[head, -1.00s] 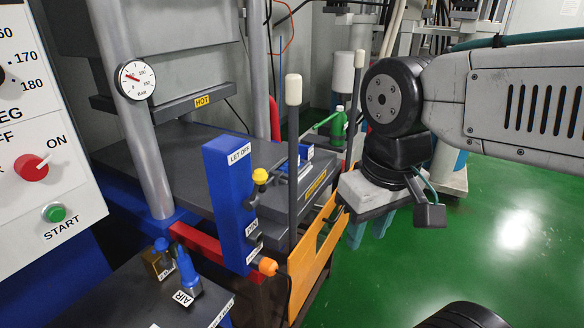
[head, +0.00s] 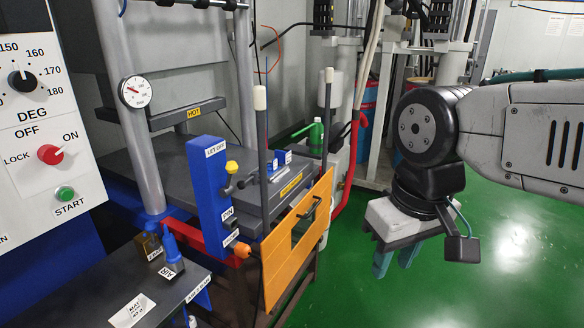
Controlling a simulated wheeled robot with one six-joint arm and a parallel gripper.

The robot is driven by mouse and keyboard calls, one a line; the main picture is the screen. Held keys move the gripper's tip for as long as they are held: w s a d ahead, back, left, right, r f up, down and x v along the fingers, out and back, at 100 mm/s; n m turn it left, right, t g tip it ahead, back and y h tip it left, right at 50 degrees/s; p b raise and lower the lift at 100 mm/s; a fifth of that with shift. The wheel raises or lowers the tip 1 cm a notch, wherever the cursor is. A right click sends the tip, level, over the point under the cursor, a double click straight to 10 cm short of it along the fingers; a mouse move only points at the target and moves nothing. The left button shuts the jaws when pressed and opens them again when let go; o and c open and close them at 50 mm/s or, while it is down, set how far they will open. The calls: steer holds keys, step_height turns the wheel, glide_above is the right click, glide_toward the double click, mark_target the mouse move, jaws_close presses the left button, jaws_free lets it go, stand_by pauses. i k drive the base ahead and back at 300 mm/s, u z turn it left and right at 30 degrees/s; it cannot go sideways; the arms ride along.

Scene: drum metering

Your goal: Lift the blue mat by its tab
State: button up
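I cannot make out the blue mat or its tab in this view. A white label reading MAT (head: 132,311) lies on the dark side table (head: 95,295) at the lower left. My gripper (head: 396,260) hangs at the right of the picture, with its teal fingers pointing down over the green floor. The fingers look apart, with nothing between them. My gripper is well to the right of the side table and right of the orange panel.
A press with a dark bed (head: 170,170) and HOT label stands behind a blue LET OFF post (head: 212,195). An orange panel with a handle (head: 297,245) stands at its front right. A control panel (head: 40,120) is at left. Green floor (head: 490,255) is clear at right.

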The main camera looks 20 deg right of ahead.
mark_target(269, 164)
steer(key=z, duration=0.6)
steer(key=i, duration=1.5)
steer(key=u, duration=0.8)
